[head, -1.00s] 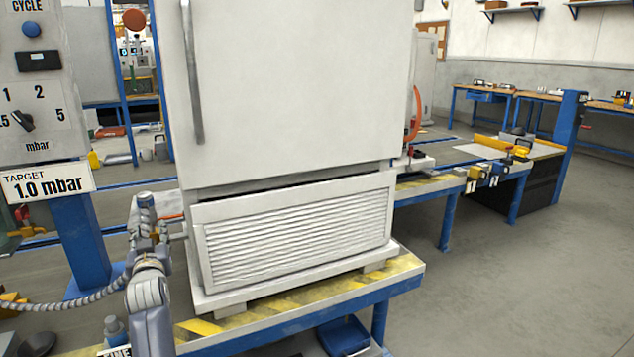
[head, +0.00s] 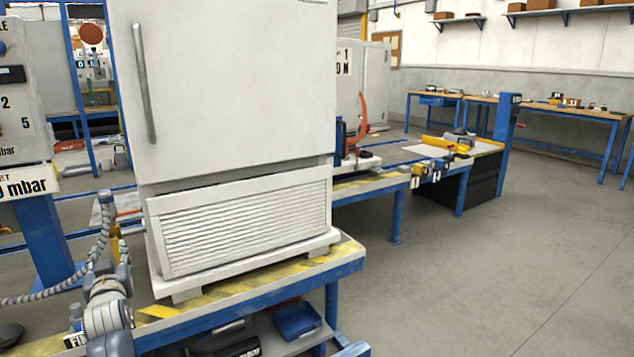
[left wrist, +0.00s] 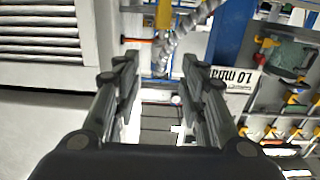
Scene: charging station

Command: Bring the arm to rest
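My left arm comes in at the lower left of the head view. Its gripper (head: 120,262) is small there, beside the lower left of the white cabinet (head: 235,100). In the left wrist view the two fingers (left wrist: 160,64) are spread apart with nothing between them. A grey ribbed hose (head: 55,298) passes beside the arm in the head view. It also shows beyond the fingertips in the left wrist view (left wrist: 180,45). The cabinet's louvred panel (left wrist: 40,30) is left of the fingers there. My right gripper is in neither view.
The cabinet stands on a pallet on a blue bench with a yellow-striped top (head: 345,252). A blue post with a panel (head: 45,235) stands at the left. A blue bin (head: 297,320) is on the bench's lower shelf. Open grey floor (head: 460,280) lies to the right.

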